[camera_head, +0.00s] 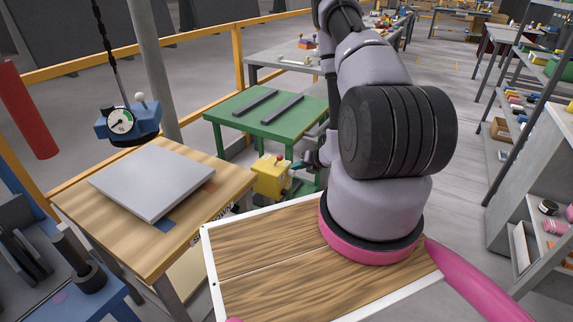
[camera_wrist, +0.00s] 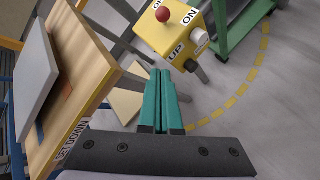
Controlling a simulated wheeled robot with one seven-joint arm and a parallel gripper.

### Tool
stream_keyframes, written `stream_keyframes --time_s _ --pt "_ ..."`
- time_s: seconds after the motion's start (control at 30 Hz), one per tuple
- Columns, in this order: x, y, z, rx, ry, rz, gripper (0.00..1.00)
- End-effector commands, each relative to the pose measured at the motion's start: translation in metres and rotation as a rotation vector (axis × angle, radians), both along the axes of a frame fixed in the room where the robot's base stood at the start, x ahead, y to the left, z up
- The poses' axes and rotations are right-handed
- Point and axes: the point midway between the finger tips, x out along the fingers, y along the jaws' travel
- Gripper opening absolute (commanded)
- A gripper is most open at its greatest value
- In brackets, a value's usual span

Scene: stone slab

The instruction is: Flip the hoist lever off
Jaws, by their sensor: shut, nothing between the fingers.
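A yellow control box (camera_wrist: 170,38) stands ahead of my gripper in the wrist view. It carries a red ball knob (camera_wrist: 162,14), a pale round knob (camera_wrist: 199,41) on its right side, and labels reading "ON" and "UP". Which knob belongs to the hoist lever is not clear. The box also shows in the head view (camera_head: 268,179), beside the wooden table. My gripper (camera_wrist: 161,72) has its two teal fingers together, empty, with the tips just below the box in the picture. Contact cannot be told. In the head view the gripper (camera_head: 298,165) is right of the box, partly hidden by my arm.
A green table (camera_head: 262,118) stands behind the box. Shelves (camera_head: 535,190) are at right.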

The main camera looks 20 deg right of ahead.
Motion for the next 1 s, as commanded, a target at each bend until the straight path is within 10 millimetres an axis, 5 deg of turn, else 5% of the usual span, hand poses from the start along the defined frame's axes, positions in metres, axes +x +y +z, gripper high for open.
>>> stream_keyframes --time_s 0.53,0.73,1.0 --pt "0.071 0.032 -0.065 0.0 -0.001 0.004 0.0" --pt "0.095 0.019 -0.05 0.0 -0.003 0.001 0.0" --pt "0.102 0.015 -0.047 0.001 0.0 0.001 0.0"
